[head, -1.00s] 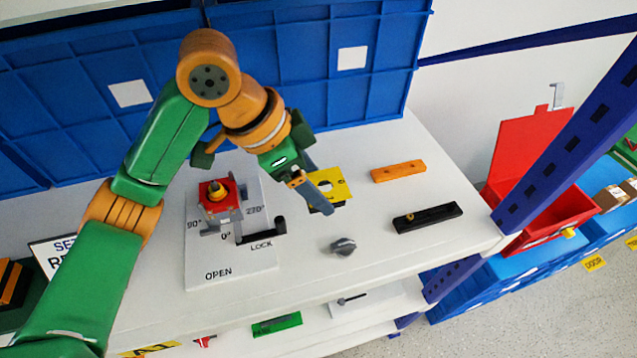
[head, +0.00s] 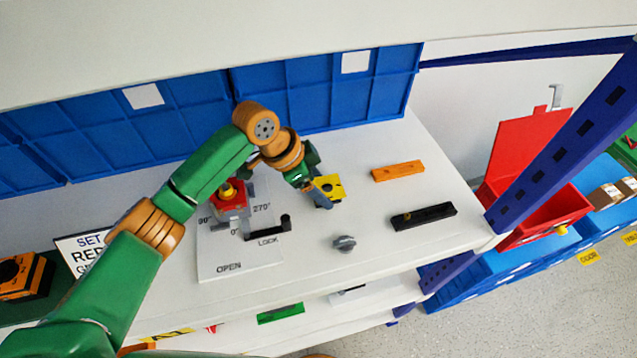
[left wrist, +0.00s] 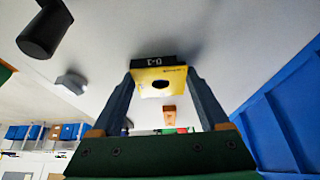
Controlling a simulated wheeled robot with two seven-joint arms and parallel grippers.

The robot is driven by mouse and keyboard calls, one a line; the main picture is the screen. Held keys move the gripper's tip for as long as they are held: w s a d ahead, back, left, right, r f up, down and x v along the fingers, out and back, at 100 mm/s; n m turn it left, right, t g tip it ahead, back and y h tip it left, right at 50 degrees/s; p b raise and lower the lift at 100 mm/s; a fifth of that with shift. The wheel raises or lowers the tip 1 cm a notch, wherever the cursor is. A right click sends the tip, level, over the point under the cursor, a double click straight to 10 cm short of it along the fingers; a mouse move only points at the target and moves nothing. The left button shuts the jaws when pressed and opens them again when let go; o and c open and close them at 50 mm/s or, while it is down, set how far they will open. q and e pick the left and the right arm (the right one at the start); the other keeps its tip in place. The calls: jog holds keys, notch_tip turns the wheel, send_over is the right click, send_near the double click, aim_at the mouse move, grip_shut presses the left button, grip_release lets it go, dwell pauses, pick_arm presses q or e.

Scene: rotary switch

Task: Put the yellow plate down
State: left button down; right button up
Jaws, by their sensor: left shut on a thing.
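The yellow plate (head: 328,186) is a small square with a dark round hole. My left gripper (head: 322,198) is shut on it, over the white shelf top (head: 385,270). In the left wrist view the plate (left wrist: 160,88) sits between the two fingertips (left wrist: 160,80), its dark edge marked "0-1". I cannot tell whether the plate touches the shelf. The right gripper does not show in either view.
Left of the plate stands the red switch (head: 228,200) on a white panel (head: 228,255) with a black lock handle (head: 270,232). A grey knob (head: 344,243), an orange bar (head: 398,171) and a black bar (head: 424,216) lie nearby. Blue bins (head: 330,98) stand behind.

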pick_arm(q)
jog(key=shift+s+a+f, duration=0.15)
jog(key=shift+s+f, duration=0.2)
jog(key=shift+f, duration=0.25)
grip_release()
jog(key=shift+f, duration=0.1)
jog(key=v, duration=0.4)
jog(key=w+b+v, duration=0.1)
jog(key=v, duration=0.1)
jog(key=shift+d+r, duration=0.2)
jog(key=shift+d, duration=0.2)
jog(key=v, duration=0.7)
jog(key=shift+r+b, duration=0.15)
jog(key=shift+b, duration=0.25)
jog(key=shift+s, duration=0.1)
